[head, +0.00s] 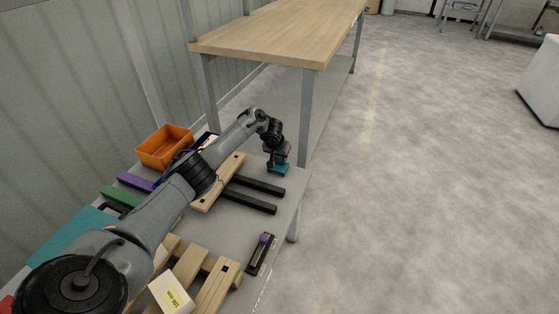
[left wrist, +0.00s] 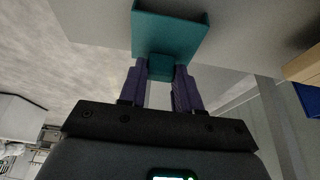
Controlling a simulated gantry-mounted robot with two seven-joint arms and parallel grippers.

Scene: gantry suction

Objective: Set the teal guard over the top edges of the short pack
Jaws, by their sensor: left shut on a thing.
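The teal guard (head: 279,169) hangs under my left gripper (head: 277,155) near the far right corner of the grey table. In the left wrist view the guard (left wrist: 170,36) has a flat face with raised side walls. A small teal block on it sits between the two purple fingers of my left gripper (left wrist: 160,80), which is shut on it. The guard is apart from the dark bars beside it. I cannot tell for sure which thing is the short pack; a white box with a yellow label (head: 171,293) stands at the near edge. My right gripper is not in view.
An orange bin (head: 165,146) stands at the back left. Purple (head: 134,181) and green (head: 120,196) bars and a teal panel (head: 70,236) lie left of my arm. Two dark bars (head: 248,200) lie by a wooden board (head: 221,184). A small purple-topped device (head: 262,252) lies near the right edge.

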